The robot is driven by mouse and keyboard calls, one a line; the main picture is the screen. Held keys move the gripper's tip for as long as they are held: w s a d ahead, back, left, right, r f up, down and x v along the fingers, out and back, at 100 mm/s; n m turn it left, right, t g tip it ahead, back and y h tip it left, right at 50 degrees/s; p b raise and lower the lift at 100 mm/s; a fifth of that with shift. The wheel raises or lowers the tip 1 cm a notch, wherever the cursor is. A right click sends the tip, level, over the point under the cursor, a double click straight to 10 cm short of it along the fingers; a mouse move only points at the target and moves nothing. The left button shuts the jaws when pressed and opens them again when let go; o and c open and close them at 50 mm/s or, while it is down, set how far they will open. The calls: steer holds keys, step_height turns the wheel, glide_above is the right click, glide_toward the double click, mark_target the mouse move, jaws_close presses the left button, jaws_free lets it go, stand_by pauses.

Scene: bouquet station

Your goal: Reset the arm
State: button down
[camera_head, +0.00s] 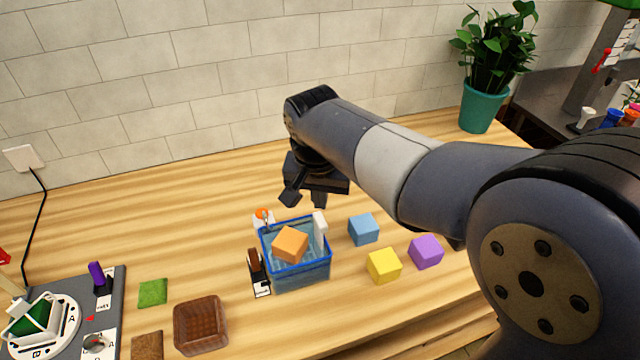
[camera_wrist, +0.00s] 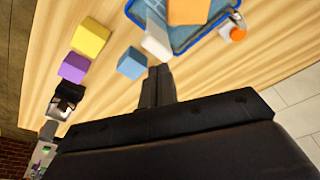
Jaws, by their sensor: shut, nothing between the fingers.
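My arm reaches in from the right in the head view, and my gripper (camera_head: 305,198) hangs over the table behind the blue basket. In the wrist view my gripper (camera_wrist: 157,72) shows its two fingers close together with nothing between them. It is shut, apart from the basket and the cubes. The blue basket (camera_head: 304,279) stands on the wooden table with an orange cube (camera_head: 290,244) in it. The basket (camera_wrist: 203,38) and the orange cube (camera_wrist: 188,10) also show at the top of the wrist view.
A blue cube (camera_head: 363,229), a yellow cube (camera_head: 384,265) and a purple cube (camera_head: 426,251) lie right of the basket. A brown tray (camera_head: 201,325) and green square (camera_head: 153,292) lie left. A potted plant (camera_head: 482,105) stands back right. The table's back left is clear.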

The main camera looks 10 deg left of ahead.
step_height(320, 180, up, 2)
steer(key=shift+p, duration=0.55)
steer(key=shift+f, duration=0.1)
